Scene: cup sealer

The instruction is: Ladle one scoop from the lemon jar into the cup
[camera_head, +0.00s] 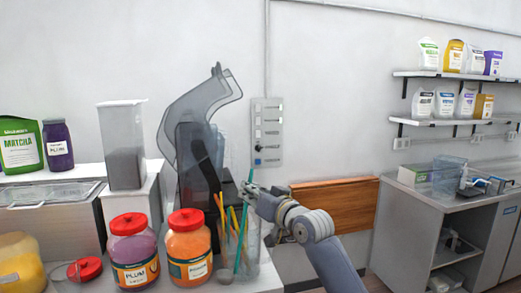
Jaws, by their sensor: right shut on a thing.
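A jar of yellow contents (20,262), its label not readable, is cut off at the lower left; it may be the lemon jar. A red lid (86,268) lies beside it. My right gripper (249,189) is shut on a thin teal stick (242,235) that reaches down into a clear holder (254,248) among orange sticks. I cannot tell whether the teal stick is a ladle handle. A small grey round thing (225,276) sits at the holder's foot. I cannot make out the cup. My left gripper is not in view.
Red-lidded jars, one labelled plum (135,250) and one orange (189,248), stand left of the holder. A dark machine with a clear cover (200,110) stands behind. A wooden panel (338,215) and steel counter (425,190) are at right.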

